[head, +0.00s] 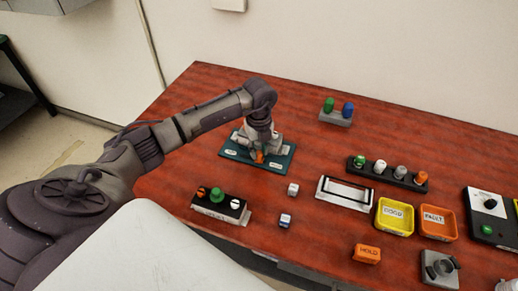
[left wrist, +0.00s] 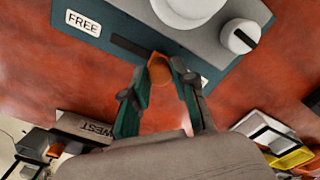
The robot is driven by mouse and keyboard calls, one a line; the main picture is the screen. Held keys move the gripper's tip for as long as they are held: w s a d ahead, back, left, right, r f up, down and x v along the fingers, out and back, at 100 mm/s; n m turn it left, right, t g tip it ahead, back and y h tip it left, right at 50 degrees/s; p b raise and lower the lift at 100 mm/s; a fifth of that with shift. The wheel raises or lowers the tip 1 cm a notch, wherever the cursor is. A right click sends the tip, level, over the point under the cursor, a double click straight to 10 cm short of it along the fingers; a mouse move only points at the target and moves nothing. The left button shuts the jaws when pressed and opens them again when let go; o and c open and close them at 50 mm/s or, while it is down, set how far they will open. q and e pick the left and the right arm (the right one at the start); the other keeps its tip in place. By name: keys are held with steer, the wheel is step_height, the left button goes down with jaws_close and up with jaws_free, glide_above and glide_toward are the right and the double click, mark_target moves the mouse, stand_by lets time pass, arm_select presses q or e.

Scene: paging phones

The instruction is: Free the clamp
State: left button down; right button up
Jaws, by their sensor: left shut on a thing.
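The clamp is a grey fixture on a teal base plate (head: 228,153) near the back left of the red table. In the left wrist view the plate (left wrist: 205,75) carries a white label reading FREE (left wrist: 83,22) at upper left, with a dark slot (left wrist: 132,46) beside it. An orange lever tip (left wrist: 160,71) sits at the slot's right end. My left gripper (head: 261,152) reaches down over the plate, and its fingers (left wrist: 161,66) are shut on the orange tip. The gripper hides much of the fixture in the head view. My right gripper is not in view.
A button box (head: 215,207) and two small white-topped cubes (head: 293,189) (head: 285,220) stand nearby. A white-framed tray (head: 344,193), a yellow GOOD tray (head: 394,216), an orange FAULT tray (head: 438,222) and an orange HOLD block (head: 366,253) lie right. The table behind the plate is clear.

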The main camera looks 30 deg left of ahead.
arm_select(q)
steer(key=a, duration=0.2)
steer(key=s+a, duration=0.1)
steer(key=a, duration=0.2)
steer(key=shift+b, duration=0.35)
steer(key=shift+d, duration=0.1)
steer(key=c, duration=1.3)
jaws_free()
steer(key=shift+c, duration=0.2)
steer(key=o, duration=0.4)
steer(key=shift+s, duration=0.1)
steer(key=shift+r, duration=0.2)
step_height(320, 180, up, 12)
steer(key=shift+f, duration=0.2)
